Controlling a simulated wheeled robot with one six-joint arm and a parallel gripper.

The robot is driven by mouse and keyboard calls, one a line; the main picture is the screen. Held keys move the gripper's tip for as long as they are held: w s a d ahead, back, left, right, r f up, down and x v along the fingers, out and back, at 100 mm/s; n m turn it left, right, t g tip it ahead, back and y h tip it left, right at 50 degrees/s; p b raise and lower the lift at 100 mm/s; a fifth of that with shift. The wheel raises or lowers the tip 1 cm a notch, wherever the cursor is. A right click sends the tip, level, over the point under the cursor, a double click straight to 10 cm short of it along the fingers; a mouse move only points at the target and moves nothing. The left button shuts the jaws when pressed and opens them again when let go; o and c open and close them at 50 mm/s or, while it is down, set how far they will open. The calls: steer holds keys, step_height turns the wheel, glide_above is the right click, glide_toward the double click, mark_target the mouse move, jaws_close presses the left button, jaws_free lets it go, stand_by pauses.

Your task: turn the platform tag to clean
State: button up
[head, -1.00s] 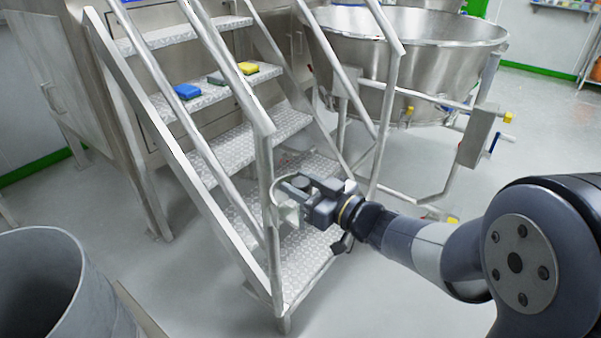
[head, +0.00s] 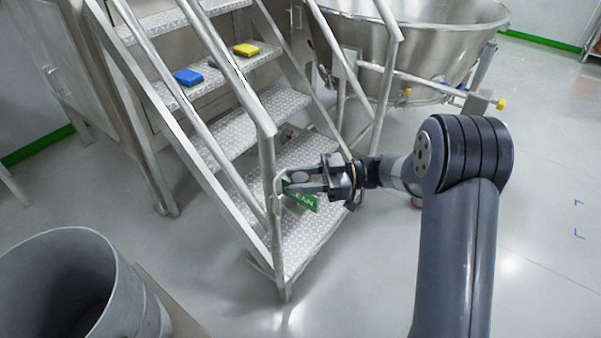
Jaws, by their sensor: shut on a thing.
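The platform tag (head: 303,201) hangs at the near post of the metal stair rail. It shows a green face with white letters, of which "LEAN" can be read; its left part is hidden behind my gripper's fingers and the post. My gripper (head: 290,184) reaches in from the right, level with the top of the tag, and is shut on the tag. The tag is slightly tilted. The platform stairs (head: 265,108) with their tread-plate steps rise behind it to the upper left.
A blue sponge (head: 188,77) and a yellow sponge (head: 246,49) lie on one of the upper steps. A large steel bowl (head: 420,45) on a frame stands at the back right. A grey bin (head: 125,290) stands at the lower left. The floor at right is clear.

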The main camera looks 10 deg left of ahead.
steer(key=shift+r+n+g+h, duration=0.15)
steer(key=shift+n+g+h, duration=0.35)
steer(key=shift+g, duration=0.4)
steer(key=shift+a, duration=0.1)
steer(key=o, duration=1)
steer(key=shift+c, duration=0.2)
steer(key=v, duration=1.1)
steer(key=shift+p, duration=0.4)
steer(key=shift+s+a, duration=0.1)
